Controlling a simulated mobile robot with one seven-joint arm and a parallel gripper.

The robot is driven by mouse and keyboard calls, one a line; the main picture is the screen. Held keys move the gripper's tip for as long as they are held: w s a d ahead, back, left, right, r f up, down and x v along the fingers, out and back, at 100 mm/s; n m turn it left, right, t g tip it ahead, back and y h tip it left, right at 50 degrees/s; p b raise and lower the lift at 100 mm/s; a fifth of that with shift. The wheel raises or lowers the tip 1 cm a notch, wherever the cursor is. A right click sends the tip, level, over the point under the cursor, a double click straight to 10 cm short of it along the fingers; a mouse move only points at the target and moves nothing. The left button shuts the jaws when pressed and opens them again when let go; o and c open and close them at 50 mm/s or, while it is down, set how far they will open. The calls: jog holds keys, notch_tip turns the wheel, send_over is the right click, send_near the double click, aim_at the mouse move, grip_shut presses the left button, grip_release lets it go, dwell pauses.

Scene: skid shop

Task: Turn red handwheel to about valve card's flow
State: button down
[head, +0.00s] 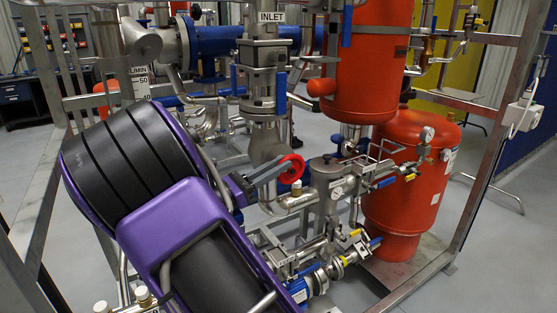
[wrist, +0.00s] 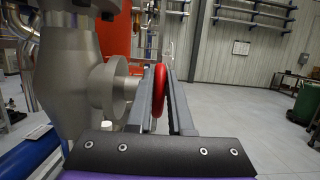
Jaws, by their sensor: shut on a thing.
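The red handwheel (head: 291,168) is in the middle of the head view, on a short metal valve body among the pipes. In the wrist view the handwheel (wrist: 159,92) shows edge-on between my two grey fingers. My gripper (head: 278,174) reaches in from the left and is shut on the handwheel's rim; the fingers hide part of it. In the wrist view my gripper (wrist: 164,78) has a finger on each side of the wheel. A scale marked L/MIN (head: 141,84) stands at the left, partly hidden by my arm. I cannot make out a valve card.
A grey valve body (wrist: 62,85) stands close at the left of my fingers in the wrist view. Orange vessels (head: 402,180) and steel frame posts (head: 497,115) stand to the right. An INLET label (head: 271,17) is above. Open floor (wrist: 245,115) lies right of my fingers.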

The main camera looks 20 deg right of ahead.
jog(key=shift+a+f+t+h+p, duration=0.1)
jog(key=shift+f+t+h+p, duration=0.25)
jog(key=shift+h, duration=0.7)
jog(key=shift+a+f+t+h+p, duration=0.15)
jog(key=shift+f+h, duration=0.3)
jog(key=shift+h, duration=0.6)
jog(key=c, duration=1.1)
grip_release()
jog(key=v, duration=1.2)
